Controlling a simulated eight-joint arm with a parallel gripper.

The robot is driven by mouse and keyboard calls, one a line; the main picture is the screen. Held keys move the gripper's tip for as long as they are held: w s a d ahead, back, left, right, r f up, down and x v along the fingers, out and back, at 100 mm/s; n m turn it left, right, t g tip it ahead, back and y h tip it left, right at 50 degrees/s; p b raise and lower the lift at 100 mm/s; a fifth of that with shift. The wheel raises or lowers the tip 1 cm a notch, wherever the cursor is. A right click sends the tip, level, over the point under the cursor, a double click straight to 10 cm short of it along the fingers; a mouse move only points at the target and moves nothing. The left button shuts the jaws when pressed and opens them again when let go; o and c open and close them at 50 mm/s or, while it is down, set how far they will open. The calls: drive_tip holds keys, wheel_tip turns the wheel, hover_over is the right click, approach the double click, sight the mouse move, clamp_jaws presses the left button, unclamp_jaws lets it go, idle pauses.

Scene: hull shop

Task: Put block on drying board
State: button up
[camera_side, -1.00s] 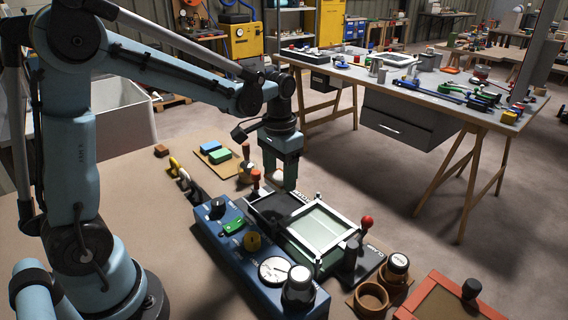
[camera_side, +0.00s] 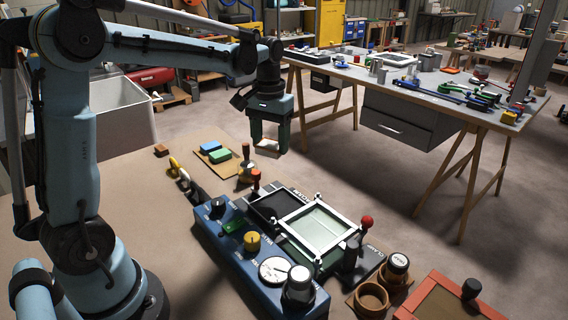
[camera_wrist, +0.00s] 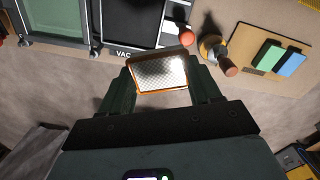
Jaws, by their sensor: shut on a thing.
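A small block (camera_side: 268,146) with a pale, shiny patterned face and an orange-brown edge is between the fingers of my gripper (camera_side: 269,149). The wrist view shows the same block (camera_wrist: 160,74) clamped between the two dark green fingers of my gripper (camera_wrist: 162,72). It hangs in the air, apart from the table. A tan board (camera_side: 229,165) carries a blue and a green piece side by side. It lies left of and below my gripper, and at the upper right of the wrist view (camera_wrist: 244,62). I cannot tell whether this is the drying board.
A wooden-handled tool (camera_side: 246,165) stands beside the tan board. A framed press (camera_side: 311,228) with red knobs and a blue control box (camera_side: 222,239) stand in front. A small brown block (camera_side: 161,150) lies at the back left. An orange-framed tray (camera_side: 447,302) is at lower right.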

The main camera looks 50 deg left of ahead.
drive_tip(key=a+n, duration=0.7)
drive_tip(key=a, duration=0.3)
drive_tip(key=n, duration=0.6)
hover_over(231, 167)
wheel_tip(231, 167, down, 5)
drive_tip(key=shift+w+f, duration=0.1)
drive_tip(key=shift+f, duration=3.65)
drive_tip(key=shift+f, duration=0.5)
drive_tip(key=o, duration=1)
drive_tip(key=shift+o, duration=0.2)
drive_tip(key=shift+r, duration=0.1)
